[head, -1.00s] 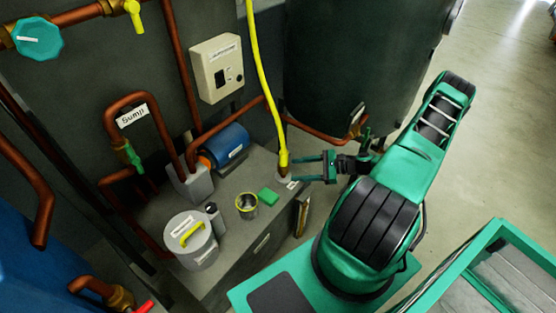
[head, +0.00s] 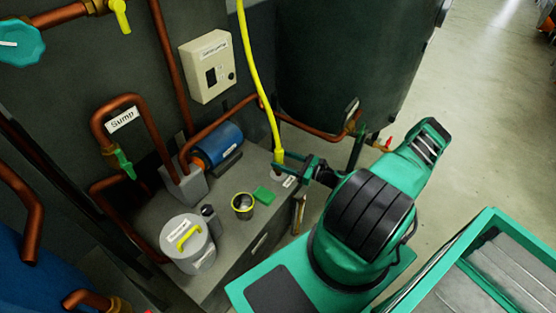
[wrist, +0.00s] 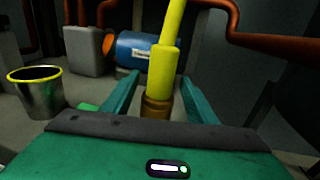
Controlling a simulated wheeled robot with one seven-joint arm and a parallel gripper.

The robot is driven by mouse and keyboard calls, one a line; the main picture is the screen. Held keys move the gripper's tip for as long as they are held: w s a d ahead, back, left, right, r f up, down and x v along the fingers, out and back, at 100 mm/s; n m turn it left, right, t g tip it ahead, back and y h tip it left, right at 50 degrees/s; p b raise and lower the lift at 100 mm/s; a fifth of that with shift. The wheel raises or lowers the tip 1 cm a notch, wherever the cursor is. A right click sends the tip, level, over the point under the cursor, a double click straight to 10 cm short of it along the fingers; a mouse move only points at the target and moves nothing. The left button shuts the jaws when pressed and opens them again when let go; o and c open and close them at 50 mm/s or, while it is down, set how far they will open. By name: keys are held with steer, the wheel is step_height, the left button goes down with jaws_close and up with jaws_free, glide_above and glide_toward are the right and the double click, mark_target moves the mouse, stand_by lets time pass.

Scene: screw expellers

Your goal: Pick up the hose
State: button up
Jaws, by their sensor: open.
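The yellow hose (head: 262,88) hangs down in the head view, and its lower end meets the grey bench top at the bench's right side. In the wrist view the hose (wrist: 164,70) stands upright with a brass-coloured fitting (wrist: 155,107) at its bottom. My gripper (head: 284,168) reaches the hose's lower end from the right. In the wrist view my gripper (wrist: 158,80) is open, with one green finger on each side of the hose. Whether either finger touches it cannot be told.
On the bench (head: 232,262) are a green block (head: 264,195), a yellow-rimmed cup (head: 243,207), a lidded grey container (head: 187,243) and a blue motor (head: 217,145). A copper pipe (head: 325,135) and a dark tank (head: 350,70) stand behind my gripper.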

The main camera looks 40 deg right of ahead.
steer(key=x, duration=0.5)
steer(key=shift+w+a, duration=0.15)
steer(key=shift+w, duration=0.15)
jaws_close()
